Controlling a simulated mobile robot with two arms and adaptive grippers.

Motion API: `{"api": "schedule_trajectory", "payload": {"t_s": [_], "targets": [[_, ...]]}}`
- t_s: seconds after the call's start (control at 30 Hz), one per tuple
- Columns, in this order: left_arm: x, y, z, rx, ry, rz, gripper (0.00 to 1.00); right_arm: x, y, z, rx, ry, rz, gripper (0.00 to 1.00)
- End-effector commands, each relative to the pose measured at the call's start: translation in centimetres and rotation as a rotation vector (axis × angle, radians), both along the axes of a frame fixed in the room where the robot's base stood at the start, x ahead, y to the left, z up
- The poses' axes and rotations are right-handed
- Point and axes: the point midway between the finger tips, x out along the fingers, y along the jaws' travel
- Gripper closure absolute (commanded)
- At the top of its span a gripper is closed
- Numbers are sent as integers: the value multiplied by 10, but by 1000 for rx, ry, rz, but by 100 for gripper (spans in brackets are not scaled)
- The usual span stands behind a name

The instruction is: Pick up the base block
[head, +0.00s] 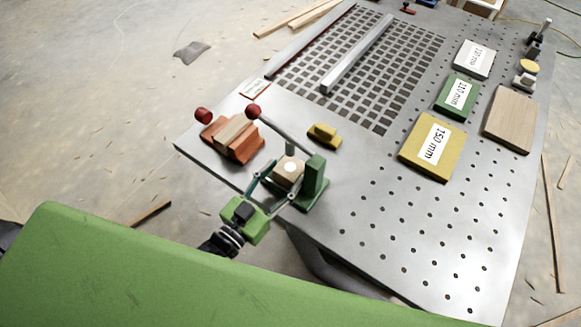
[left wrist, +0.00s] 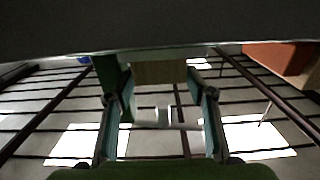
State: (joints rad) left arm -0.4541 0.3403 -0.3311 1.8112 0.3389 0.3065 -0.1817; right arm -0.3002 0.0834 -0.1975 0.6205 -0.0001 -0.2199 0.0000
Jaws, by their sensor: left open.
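A pale wooden block (head: 289,172) with a white round spot on top sits at a green fixture (head: 315,182) at the table's near edge. I take it for the base block. My left gripper (head: 272,187) is open at its near side, one finger toward each side of it. In the left wrist view the open fingers of the left gripper (left wrist: 160,110) frame a wooden face, likely this block (left wrist: 160,72), ahead of them. Whether the fingers touch it cannot be told. My right gripper is not in view.
A red-knobbed lever (head: 275,125) reaches over beside the block. An orange holder (head: 245,152) with a wooden piece stands to the left, a yellow piece (head: 324,134) behind. Labelled blocks, including a yellow one (head: 428,150), lie right. The perforated metal table (head: 400,215) is clear at front right.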

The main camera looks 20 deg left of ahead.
Motion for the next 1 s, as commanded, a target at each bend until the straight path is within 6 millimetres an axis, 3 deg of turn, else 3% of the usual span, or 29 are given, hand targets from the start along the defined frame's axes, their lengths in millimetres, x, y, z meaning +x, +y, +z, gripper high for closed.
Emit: {"api": "schedule_trajectory", "payload": {"t_s": [0.3,0.4,0.43,0.77,1.0], "targets": [[6,-2,-1,0,1,0,50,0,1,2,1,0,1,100],[5,-2,-1,0,1,0,76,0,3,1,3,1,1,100],[5,-2,-1,0,1,0,78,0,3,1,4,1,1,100],[5,-2,1,1,-1,0,79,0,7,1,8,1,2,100],[5,-2,14,-1,-3,1,79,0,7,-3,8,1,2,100]]}}
